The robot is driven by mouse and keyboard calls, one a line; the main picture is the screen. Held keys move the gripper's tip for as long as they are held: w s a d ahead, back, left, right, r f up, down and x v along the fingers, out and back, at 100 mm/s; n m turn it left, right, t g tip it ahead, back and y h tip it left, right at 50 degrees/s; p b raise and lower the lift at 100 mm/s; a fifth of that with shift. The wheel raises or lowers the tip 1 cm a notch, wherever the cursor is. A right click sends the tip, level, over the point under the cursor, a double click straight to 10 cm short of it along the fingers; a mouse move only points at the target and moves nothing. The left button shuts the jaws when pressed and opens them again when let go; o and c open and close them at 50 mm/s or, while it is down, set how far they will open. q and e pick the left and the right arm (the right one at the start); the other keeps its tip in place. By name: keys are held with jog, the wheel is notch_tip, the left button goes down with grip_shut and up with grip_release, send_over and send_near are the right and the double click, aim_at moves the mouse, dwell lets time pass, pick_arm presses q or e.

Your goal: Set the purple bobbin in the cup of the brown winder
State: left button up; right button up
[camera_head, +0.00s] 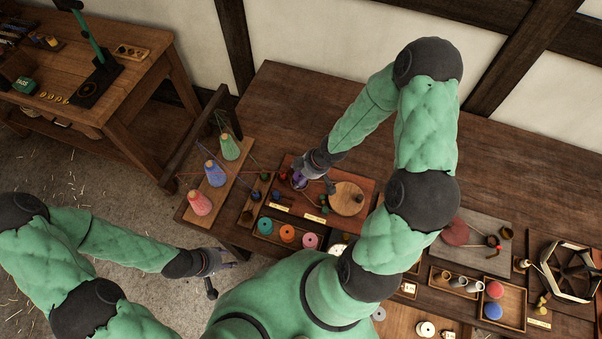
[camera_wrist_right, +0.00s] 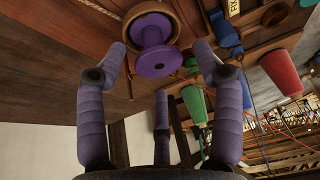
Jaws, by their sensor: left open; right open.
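The purple bobbin (camera_wrist_right: 158,60) is at the top of the right wrist view, between the spread fingertips of my right gripper (camera_wrist_right: 162,62). Its near flange faces the camera, and a round brown rim shows around its far end. In the head view my right gripper (camera_head: 302,178) is over the left part of the reddish-brown winder board (camera_head: 325,219), beside a round wooden disc (camera_head: 348,198). It is open, and a gap shows between bobbin and fingers. I cannot tell how deep the bobbin sits in the cup. My left gripper (camera_head: 214,280) is open and empty, off the bench's front left.
A rack with green (camera_head: 229,146), blue (camera_head: 215,174) and pink (camera_head: 199,203) thread cones stands left of the winder. A tray of coloured discs (camera_head: 287,233) lies in front. My right arm covers the bench's middle. The bench's back is clear.

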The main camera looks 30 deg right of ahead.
jog(key=p+v, duration=0.8)
jog(key=v, duration=0.3)
jog(key=s+a+f+m+g, duration=0.1)
jog(key=s+a+f+m, duration=0.1)
jog(key=a, duration=0.4)
jog(key=s+a+f+m+g, duration=0.1)
jog(key=s+a+f+m, duration=0.2)
jog(key=a+f+m, duration=0.1)
jog(key=s+a+f+m+g+y, duration=0.1)
jog(key=a+f+m, duration=0.3)
jog(key=a, duration=0.4)
jog(key=shift+s, duration=0.7)
jog(key=shift+s+f, duration=0.1)
jog(key=shift+f, duration=0.05)
